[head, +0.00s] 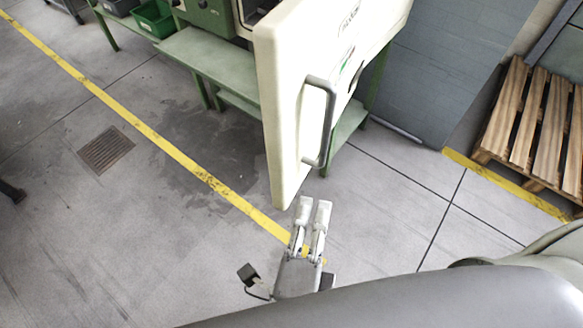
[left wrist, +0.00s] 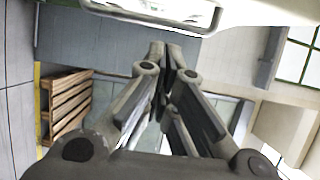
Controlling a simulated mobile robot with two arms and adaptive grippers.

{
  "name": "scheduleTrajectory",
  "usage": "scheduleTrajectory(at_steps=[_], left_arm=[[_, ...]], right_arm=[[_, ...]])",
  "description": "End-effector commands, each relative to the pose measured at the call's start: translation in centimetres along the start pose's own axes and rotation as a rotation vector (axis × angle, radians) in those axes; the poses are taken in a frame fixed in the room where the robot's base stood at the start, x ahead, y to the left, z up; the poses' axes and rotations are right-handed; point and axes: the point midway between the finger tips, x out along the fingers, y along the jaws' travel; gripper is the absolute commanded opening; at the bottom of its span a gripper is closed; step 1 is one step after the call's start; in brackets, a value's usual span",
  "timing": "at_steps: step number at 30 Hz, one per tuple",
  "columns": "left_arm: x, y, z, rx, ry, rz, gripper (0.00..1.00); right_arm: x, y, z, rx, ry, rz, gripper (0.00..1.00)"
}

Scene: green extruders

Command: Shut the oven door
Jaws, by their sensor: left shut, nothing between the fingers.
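The cream oven door (head: 284,90) stands open, swung out toward me, with a grey bar handle (head: 327,120) on its outer face. My left gripper (head: 313,203) is just below the door's bottom corner in the head view, its two fingers close together with nothing between them. I cannot tell whether it touches the door. In the left wrist view the fingertips (left wrist: 167,50) point up toward the door (left wrist: 255,12), whose handle (left wrist: 150,14) shows at the top edge. Most of the oven is hidden behind the door. My right gripper is not in view.
A green workbench (head: 210,58) stands behind the door, with a green bin (head: 154,18) on its left. A yellow line (head: 165,145) crosses the open floor, which has a drain grate (head: 106,149).

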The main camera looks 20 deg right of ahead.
Motion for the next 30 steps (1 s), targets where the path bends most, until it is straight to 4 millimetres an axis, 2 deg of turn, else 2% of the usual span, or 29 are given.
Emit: scheduleTrajectory(at_steps=[5, 18, 24, 30], left_arm=[[1.6, -0.7, 0.1, 0.003, -0.003, -0.008, 0.00], [10.3, -0.8, 0.1, 0.002, -0.002, -0.006, 0.00], [10.7, -0.5, 3.0, 0.004, -0.002, -0.003, 0.00], [10.9, -0.3, 3.9, 0.001, -0.001, -0.003, 0.00]], right_arm=[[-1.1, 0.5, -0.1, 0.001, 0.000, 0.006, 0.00], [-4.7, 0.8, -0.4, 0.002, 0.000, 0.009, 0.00], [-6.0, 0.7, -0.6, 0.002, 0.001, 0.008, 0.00], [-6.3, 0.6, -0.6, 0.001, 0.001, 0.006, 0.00]])
